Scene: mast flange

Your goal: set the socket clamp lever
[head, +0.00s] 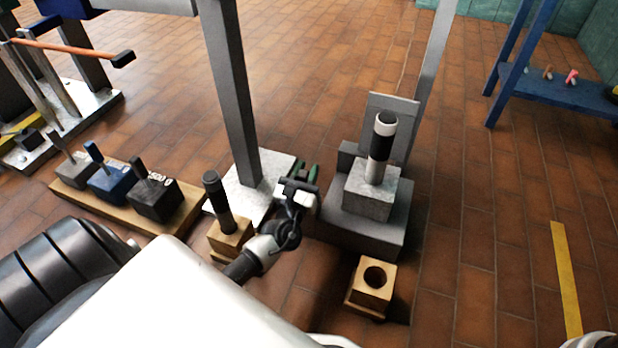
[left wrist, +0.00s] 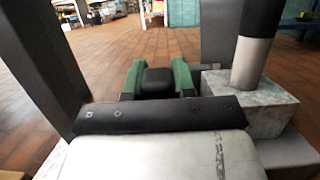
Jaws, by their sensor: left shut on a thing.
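The socket (head: 368,198) is a light grey block on a darker grey stepped base (head: 365,230); a black and white post (head: 381,150) stands upright in it. My left gripper (head: 310,173) is at the left side of this socket, with green fingers. In the left wrist view, the gripper (left wrist: 158,80) is shut on a black knob-like piece (left wrist: 158,78), which I take for the clamp lever's grip. The rest of the lever is hidden, so its angle cannot be told. The socket (left wrist: 250,103) shows close at right in that view. My right gripper is not in view.
A tall grey column (head: 232,90) rises just left of the gripper. A dark peg stands in a wooden block (head: 230,238). An empty holed wooden block (head: 372,283) stands in front. Three lever boxes sit on a wooden board (head: 90,203) at left. Floor at right is mostly free.

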